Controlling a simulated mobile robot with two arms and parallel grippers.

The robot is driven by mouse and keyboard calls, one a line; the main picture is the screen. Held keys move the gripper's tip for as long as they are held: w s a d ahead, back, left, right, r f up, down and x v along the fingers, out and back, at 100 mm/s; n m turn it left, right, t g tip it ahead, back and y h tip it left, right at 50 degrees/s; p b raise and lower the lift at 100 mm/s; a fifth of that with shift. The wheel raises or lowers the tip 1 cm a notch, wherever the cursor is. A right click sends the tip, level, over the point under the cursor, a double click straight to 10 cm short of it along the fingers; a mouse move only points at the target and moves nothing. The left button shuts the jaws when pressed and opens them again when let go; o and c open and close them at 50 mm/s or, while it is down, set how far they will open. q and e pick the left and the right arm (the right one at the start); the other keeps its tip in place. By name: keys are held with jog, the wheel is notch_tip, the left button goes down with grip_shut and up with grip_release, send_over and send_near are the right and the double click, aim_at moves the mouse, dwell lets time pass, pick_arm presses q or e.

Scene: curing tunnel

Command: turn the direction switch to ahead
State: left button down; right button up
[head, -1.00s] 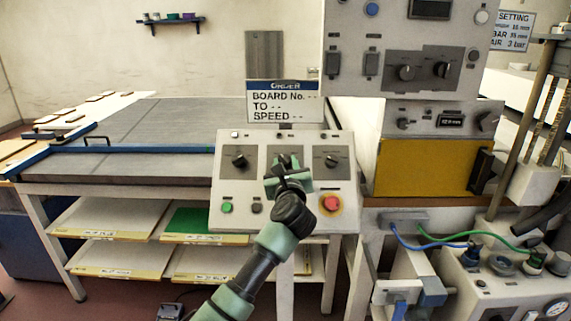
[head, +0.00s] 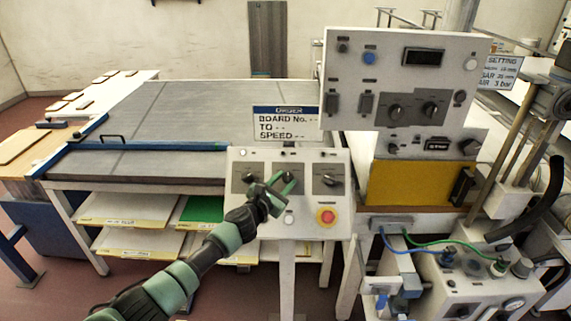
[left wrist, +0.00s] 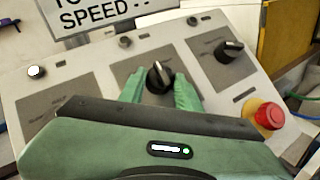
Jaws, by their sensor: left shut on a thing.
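A sloped control panel (head: 240,215) carries a row of three black rotary switches: left (head: 249,178), middle (head: 290,175) and right (head: 329,180). Their small labels cannot be read, so I cannot tell by text which is the direction switch. My left gripper (head: 281,184) is at the middle switch. In the left wrist view, its green fingers (left wrist: 160,90) are on either side of the middle switch (left wrist: 158,75), shut on it. The middle switch's white mark is towards the top in that view. The right switch (left wrist: 230,50) stands clear of the fingers. My right gripper is not in view.
A red button (head: 326,215) on a yellow base sits low right on the panel, with a white button (head: 289,219) beside it. The order sign (head: 286,124) stands behind the panel. A bigger panel (head: 405,75) with more knobs rises at the right.

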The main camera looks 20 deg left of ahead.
pick_arm(q)
jog(key=shift+a+r+m+g+h+p, duration=0.15)
jog(key=shift+m+g+h+p, duration=0.1)
jog(key=shift+m+h+p, duration=0.25)
jog(key=shift+a+r+m+g+h+p, duration=0.1)
jog(key=shift+m+g+h+p, duration=0.2)
jog(key=shift+m, duration=0.4)
jog(key=shift+w+a+f+m+g+h+p, duration=0.15)
jog(key=shift+m+g+h, duration=0.15)
jog(key=shift+m, duration=0.25)
jog(key=shift+d+r+m+g+h+p, duration=0.15)
jog(key=shift+m+g+h, duration=0.1)
jog(key=shift+m, duration=0.3)
jog(key=shift+a+f+m+g+h, duration=0.15)
jog(key=shift+m+g+h, duration=0.2)
jog(key=shift+m+g, duration=0.4)
jog(key=shift+w+m+g+h+b, duration=0.15)
jog(key=shift+m+g+h+b, duration=0.45)
jog(key=shift+m+g, duration=0.9)
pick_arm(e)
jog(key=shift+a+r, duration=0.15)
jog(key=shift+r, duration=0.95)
pick_arm(q)
jog(key=shift+r+m+t, duration=0.2)
jog(key=shift+m+t, duration=0.05)
jog(key=shift+m, duration=0.3)
jog(key=c, duration=1)
grip_release()
jog(key=shift+r, duration=0.1)
